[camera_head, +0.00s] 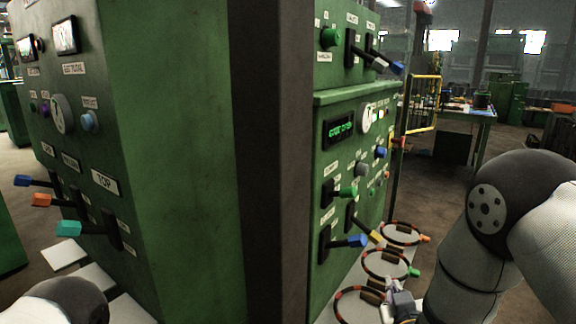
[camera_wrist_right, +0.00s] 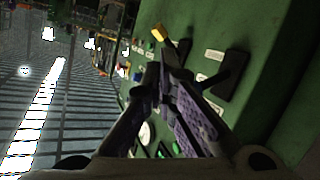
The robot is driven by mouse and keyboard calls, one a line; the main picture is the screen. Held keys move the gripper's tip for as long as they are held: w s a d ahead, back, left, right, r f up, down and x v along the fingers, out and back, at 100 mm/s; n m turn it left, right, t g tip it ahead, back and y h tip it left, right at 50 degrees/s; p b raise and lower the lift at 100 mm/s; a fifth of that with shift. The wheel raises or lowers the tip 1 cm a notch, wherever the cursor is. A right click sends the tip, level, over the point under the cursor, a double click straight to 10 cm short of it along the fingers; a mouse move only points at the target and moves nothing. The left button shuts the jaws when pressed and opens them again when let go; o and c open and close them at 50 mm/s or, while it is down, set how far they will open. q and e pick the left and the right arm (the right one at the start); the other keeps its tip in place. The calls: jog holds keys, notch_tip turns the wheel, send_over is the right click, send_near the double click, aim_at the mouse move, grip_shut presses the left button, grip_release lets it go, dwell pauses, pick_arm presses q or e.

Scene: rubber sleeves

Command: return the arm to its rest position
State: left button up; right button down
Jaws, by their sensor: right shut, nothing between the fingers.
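My right arm (camera_head: 480,220) comes in from the right of the head view, bent, with a grey joint and a white link. My right gripper (camera_head: 398,302) shows small at the bottom of that view, low beside the green machine panel. In the right wrist view its two fingers (camera_wrist_right: 163,80) come together at the tips, shut and empty, with the panel behind them. Only a rounded part of my left arm (camera_head: 60,302) shows at the bottom left of the head view; its gripper is out of frame.
Green panels (camera_head: 180,150) with levers and knobs stand left and centre, split by a dark post (camera_head: 275,160). Striped rings (camera_head: 385,264) lie on a pale ledge by the right panel. A green workbench (camera_head: 465,112) stands behind. Open floor lies at right.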

jog(key=s+f+g+y, duration=0.1)
jog(key=s+f+g, duration=0.3)
jog(key=s+f, duration=0.55)
jog(key=s+f+g+y, duration=0.1)
jog(key=s+f+g, duration=0.4)
jog(key=s, duration=0.7)
pick_arm(q)
jog(key=shift+w+r+t+p, duration=0.5)
jog(key=shift+w+r+p, duration=0.4)
jog(key=shift+w+r, duration=0.35)
pick_arm(e)
jog(key=s+f+m+g, duration=0.1)
jog(key=s+g, duration=0.7)
jog(key=s, duration=1.9)
jog(key=shift+s+d+f+m+y, duration=0.15)
jog(key=shift+s+f+m+y, duration=0.15)
jog(key=shift+f+m, duration=0.1)
jog(key=shift+w, duration=0.15)
